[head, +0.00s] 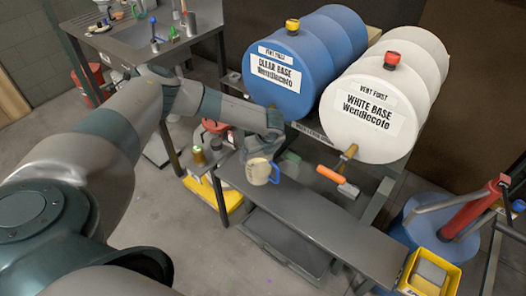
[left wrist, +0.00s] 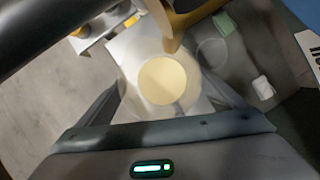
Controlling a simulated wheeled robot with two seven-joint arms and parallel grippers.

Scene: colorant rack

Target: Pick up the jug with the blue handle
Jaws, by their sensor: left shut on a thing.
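The jug with the blue handle (head: 257,172) is a small cream jug at the bench's left part in the head view. Its blue handle (head: 275,173) is on its right side. My left gripper (head: 262,154) comes down over it from above and is shut on it. In the left wrist view the jug (left wrist: 162,81) sits between the two dark fingers, with a pale cream round surface inside clear-looking walls. I cannot tell whether its base touches the bench. My right gripper is not in view.
A blue drum (head: 305,55) and a white drum (head: 385,100) stand behind the grey bench (head: 310,205). A brass tap (head: 345,158) projects from the white drum. An orange-handled tool (head: 335,177) lies on the bench. A yellow bin (head: 430,270) is at right.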

